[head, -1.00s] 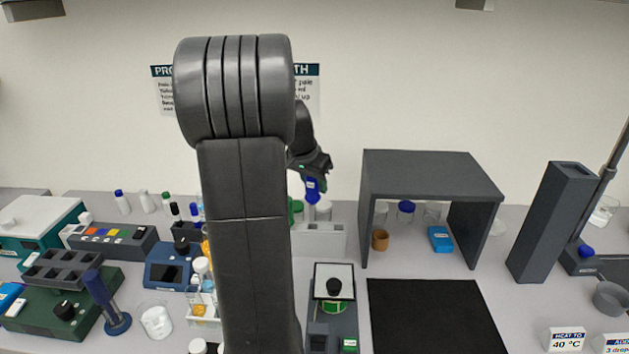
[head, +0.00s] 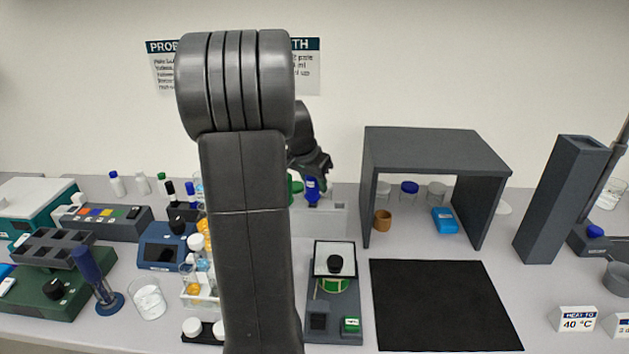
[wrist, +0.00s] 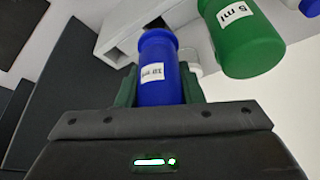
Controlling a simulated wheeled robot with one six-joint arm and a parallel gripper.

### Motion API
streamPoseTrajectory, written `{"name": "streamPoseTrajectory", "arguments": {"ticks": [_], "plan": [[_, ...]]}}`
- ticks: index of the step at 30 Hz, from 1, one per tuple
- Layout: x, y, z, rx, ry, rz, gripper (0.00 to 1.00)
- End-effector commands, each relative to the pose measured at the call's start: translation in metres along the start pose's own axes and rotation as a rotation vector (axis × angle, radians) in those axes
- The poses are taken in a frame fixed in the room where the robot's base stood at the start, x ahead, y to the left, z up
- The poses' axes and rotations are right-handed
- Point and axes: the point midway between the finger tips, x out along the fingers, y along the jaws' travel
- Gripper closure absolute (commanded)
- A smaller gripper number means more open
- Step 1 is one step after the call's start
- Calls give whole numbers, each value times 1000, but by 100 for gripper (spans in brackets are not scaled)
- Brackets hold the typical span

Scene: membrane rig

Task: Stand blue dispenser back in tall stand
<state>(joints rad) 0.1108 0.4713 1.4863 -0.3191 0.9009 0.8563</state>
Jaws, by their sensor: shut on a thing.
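My gripper (head: 315,173) is shut on the blue dispenser (head: 312,190), beyond my arm in the head view. In the wrist view the dispenser (wrist: 158,70) sits between the dark green fingers (wrist: 160,88), its white label towards the camera. A pale stand (head: 335,219) is just below it in the head view; the wrist view shows its slotted pale body (wrist: 118,40) past the dispenser. Whether the dispenser touches the stand cannot be told. A green dispenser (wrist: 243,40) labelled 5 ml is close on the right. My arm hides part of the stand.
A dark grey shelf (head: 437,145) stands right of the pale stand, with jars and a blue box (head: 445,220) under it. A tall dark column (head: 560,205) stands farther right. A balance (head: 333,305) and black mat (head: 440,305) lie in front. Bottles crowd the left.

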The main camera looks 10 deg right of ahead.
Motion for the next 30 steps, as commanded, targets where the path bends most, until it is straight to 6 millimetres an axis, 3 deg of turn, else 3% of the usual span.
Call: {"name": "streamPoseTrajectory", "arguments": {"ticks": [6,30], "plan": [[9,0,4,0,0,0,94],[14,0,6,0,0,0,94]]}}
